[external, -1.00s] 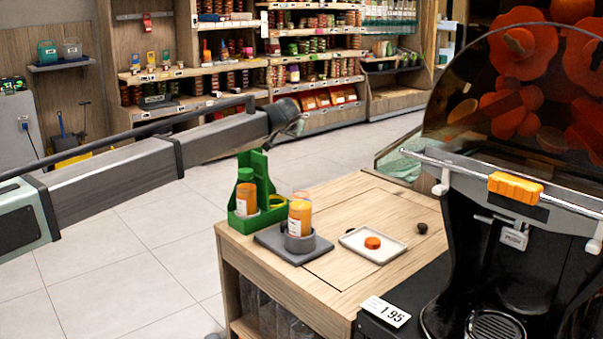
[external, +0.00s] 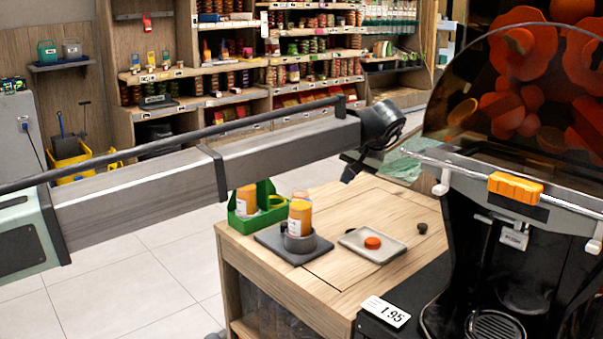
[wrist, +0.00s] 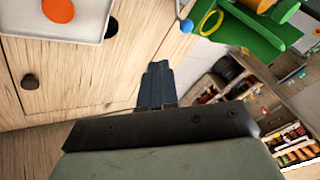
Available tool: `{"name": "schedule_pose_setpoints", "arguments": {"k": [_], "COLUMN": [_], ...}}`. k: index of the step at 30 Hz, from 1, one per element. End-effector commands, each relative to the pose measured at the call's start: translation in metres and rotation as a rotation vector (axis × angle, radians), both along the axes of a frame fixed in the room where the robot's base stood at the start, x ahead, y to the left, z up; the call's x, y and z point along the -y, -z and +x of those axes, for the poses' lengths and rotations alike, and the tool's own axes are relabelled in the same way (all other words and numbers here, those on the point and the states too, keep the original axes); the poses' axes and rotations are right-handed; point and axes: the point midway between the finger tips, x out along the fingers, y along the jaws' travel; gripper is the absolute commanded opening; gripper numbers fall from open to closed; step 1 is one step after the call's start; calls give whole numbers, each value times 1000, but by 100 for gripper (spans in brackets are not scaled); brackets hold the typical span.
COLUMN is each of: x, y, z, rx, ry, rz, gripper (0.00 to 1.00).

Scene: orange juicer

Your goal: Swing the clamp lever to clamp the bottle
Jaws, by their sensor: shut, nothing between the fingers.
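A bottle of orange juice (external: 300,212) stands upright in a round grey holder (external: 300,242) on a dark grey base plate (external: 270,244) on the wooden cabinet. The holder does not show clearly in the wrist view.
A green carrier (external: 267,193) with another juice bottle (external: 246,200) stands behind, partly hidden by my arm. A white tray (external: 394,250) with an orange cap (external: 372,243) lies right of the holder. The black juicer (external: 465,220) stands at the right.

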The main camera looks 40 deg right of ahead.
Motion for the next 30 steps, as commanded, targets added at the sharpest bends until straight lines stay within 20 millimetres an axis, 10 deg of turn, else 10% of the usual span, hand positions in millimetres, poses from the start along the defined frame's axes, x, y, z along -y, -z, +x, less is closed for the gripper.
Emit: {"name": "schedule_pose_setpoints", "arguments": {"k": [11,30], "x": [1,0], "y": [6,84], "z": [5,65], "rx": [1,1], "ry": [0,-1], "rz": [0,-1], "gripper": [0,0]}}
